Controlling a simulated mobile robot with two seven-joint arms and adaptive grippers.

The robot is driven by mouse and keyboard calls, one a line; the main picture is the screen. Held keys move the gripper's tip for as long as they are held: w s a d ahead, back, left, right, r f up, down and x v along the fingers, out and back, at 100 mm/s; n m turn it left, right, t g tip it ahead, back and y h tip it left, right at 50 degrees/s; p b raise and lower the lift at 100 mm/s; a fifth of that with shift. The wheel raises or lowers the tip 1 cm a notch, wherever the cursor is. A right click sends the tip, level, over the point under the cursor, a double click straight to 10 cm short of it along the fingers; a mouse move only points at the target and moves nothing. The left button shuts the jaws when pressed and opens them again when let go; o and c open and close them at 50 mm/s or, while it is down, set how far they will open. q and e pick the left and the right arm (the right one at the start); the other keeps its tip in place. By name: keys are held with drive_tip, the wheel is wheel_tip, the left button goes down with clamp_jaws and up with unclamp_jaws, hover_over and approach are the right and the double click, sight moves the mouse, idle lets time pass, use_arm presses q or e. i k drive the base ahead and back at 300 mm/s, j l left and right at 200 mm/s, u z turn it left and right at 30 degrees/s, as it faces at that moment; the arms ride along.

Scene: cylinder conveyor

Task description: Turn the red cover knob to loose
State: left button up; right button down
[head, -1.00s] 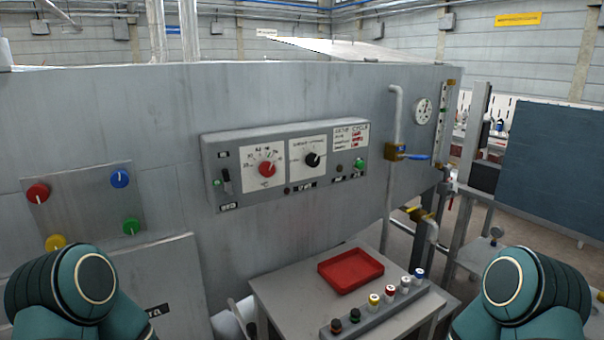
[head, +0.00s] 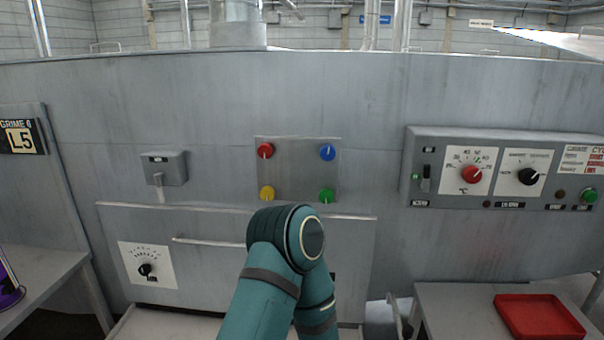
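A red cover knob (head: 265,151) sits at the top left of a square metal plate (head: 297,172) on the grey machine wall. A blue knob (head: 328,152) is at the plate's top right, a yellow knob (head: 267,193) at bottom left and a green knob (head: 327,195) at bottom right. The red knob carries a small pale mark; its exact setting is too small to read. A teal arm link of mine stands below the plate, close under the yellow and green knobs in the picture. Neither gripper shows.
A control panel (head: 512,205) with a red dial (head: 472,174) and a black dial (head: 528,176) is on the right. A drawer-like front with a long handle (head: 207,241) lies below the plate. A red tray (head: 540,318) rests on a table at lower right.

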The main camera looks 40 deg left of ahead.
sight(266, 150)
drive_tip(key=u, duration=1.45)
